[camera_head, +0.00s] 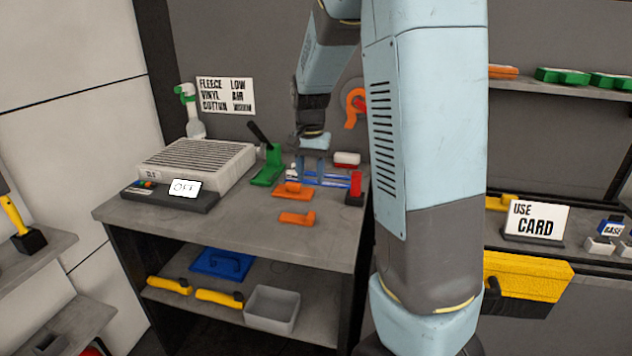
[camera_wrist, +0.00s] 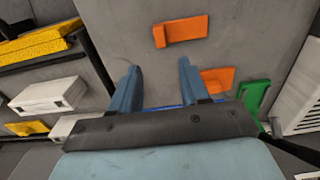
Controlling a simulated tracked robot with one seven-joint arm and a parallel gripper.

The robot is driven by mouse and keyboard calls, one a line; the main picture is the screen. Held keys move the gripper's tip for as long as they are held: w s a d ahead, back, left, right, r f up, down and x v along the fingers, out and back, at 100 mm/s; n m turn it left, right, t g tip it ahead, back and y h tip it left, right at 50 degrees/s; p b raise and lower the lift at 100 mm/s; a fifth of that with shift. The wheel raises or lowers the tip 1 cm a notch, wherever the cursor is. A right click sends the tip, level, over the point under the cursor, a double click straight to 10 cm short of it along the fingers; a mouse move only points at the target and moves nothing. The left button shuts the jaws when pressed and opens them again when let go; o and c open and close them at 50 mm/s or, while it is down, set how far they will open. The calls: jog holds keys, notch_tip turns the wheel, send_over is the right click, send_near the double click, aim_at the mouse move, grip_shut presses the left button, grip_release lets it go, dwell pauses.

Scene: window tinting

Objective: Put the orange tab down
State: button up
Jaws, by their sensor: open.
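Two orange tabs lie flat on the grey worktop. One orange tab (camera_head: 292,190) is close to my gripper (camera_head: 313,178); in the wrist view it (camera_wrist: 217,78) is partly hidden behind the right finger. The other orange tab (camera_head: 297,218) lies nearer the worktop's front edge; in the wrist view it (camera_wrist: 182,30) is beyond the fingertips. My gripper, also in the wrist view (camera_wrist: 158,68), points down with its fingers apart. Only bare worktop shows between them. I cannot tell how high the fingertips are above the worktop.
A green-based tool (camera_head: 268,168) stands left of my gripper, with a grey vented box (camera_head: 195,160) and an "OFF" sign (camera_head: 184,187) farther left. A red block (camera_head: 355,184) and blue-edged pieces (camera_head: 330,180) are close by. The worktop's front (camera_head: 235,218) is clear.

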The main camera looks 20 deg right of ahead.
jog(key=s+a+r+n+t, duration=0.1)
jog(key=s+r, duration=0.3)
jog(key=s, duration=0.4)
jog(key=s+a+r+n+t, duration=0.1)
jog(key=s+r+n+t, duration=0.1)
jog(key=s, duration=0.7)
jog(key=s+a+r+n+t, duration=0.1)
jog(key=s+r+n+t, duration=0.1)
jog(key=s+r+n, duration=0.2)
jog(key=s+r, duration=0.3)
jog(key=s, duration=0.2)
jog(key=shift+a+t, duration=0.25)
jog(key=shift+t, duration=0.05)
jog(key=shift+w, duration=0.1)
jog(key=shift+c, duration=0.2)
